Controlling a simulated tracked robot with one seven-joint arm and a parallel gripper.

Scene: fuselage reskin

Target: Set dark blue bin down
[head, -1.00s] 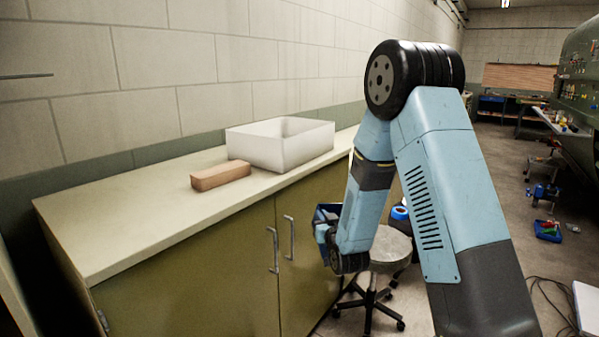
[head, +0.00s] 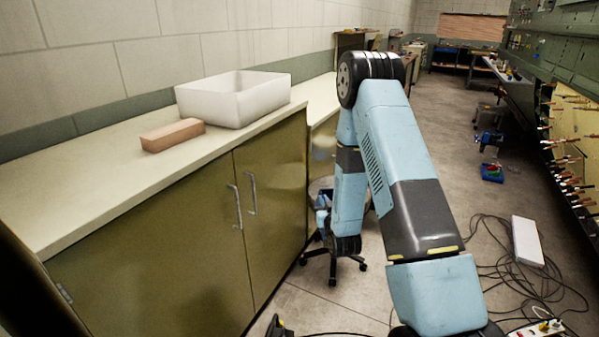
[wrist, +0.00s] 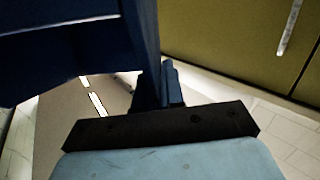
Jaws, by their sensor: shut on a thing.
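The dark blue bin fills the upper left of the wrist view (wrist: 65,55), close to the camera. My gripper (wrist: 165,85) is shut on the bin at its side wall. In the head view only a small part of the bin (head: 324,195) shows, left of my forearm and below counter height, beside the cabinet. My arm hides most of it and the gripper's fingers there. The bin is held in the air, with floor visible beneath it in the wrist view.
A pale counter (head: 85,165) on olive cabinets (head: 165,235) runs along the left wall. A white open box (head: 235,105) and a brown block (head: 172,135) sit on it. A wheeled stool (head: 335,262) stands behind my arm. Cables and a white box (head: 527,242) lie on the floor at right.

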